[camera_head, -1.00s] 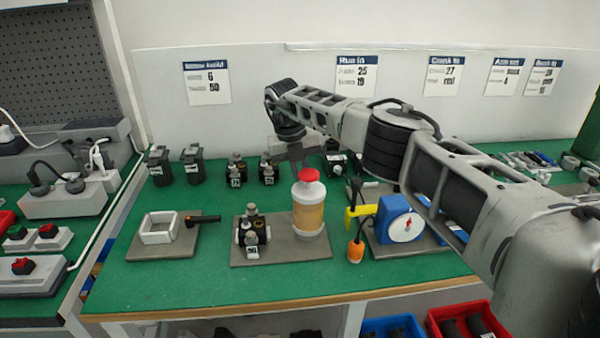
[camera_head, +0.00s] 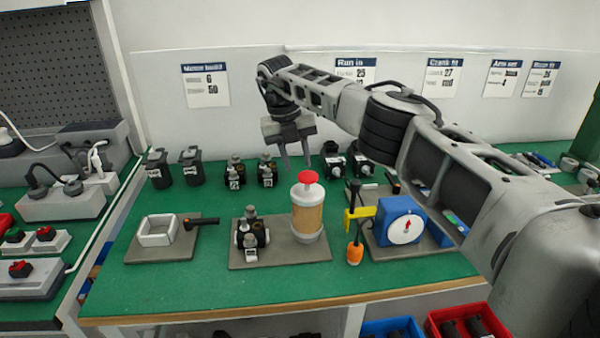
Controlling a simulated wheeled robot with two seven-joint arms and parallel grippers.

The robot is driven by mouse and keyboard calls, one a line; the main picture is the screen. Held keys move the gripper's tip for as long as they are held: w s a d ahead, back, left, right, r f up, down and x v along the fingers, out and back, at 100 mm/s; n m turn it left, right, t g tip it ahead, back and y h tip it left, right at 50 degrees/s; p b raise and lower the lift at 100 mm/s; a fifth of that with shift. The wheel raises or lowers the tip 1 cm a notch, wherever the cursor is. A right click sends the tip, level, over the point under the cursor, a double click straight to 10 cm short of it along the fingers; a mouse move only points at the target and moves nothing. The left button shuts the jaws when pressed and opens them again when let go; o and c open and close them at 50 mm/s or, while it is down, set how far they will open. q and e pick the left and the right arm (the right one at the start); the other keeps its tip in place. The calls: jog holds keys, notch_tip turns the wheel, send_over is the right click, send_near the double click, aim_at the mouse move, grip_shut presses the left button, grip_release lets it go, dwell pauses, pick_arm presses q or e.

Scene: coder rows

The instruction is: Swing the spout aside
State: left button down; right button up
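A jar (camera_head: 308,212) with a clear body, amber contents and a red knob (camera_head: 308,178) on top stands upright on a grey plate (camera_head: 285,255). I cannot make out a separate spout on it. A small black and grey device (camera_head: 250,235) stands on the same plate to the jar's left. My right gripper (camera_head: 296,166) hangs above and behind the red knob, fingers pointing down. Its two fingers are apart with nothing between them, and it looks clear of the jar. My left gripper is not in view.
A blue dial gauge (camera_head: 398,222) and an orange-handled tool (camera_head: 355,245) are right of the jar. A white square frame (camera_head: 158,229) sits on a plate at left. Small black devices (camera_head: 250,172) stand behind. The green bench front is clear.

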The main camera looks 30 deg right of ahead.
pick_arm(q)
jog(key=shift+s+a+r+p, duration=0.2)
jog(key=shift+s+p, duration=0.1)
jog(key=shift+p, duration=0.85)
pick_arm(e)
notch_tip(320, 180, up, 11)
jog(key=a, duration=0.1)
jog(key=shift+w+a, duration=0.4)
jog(key=shift+w, duration=0.05)
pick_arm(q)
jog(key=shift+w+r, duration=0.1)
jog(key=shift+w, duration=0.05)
pick_arm(e)
jog(key=shift+f, duration=0.15)
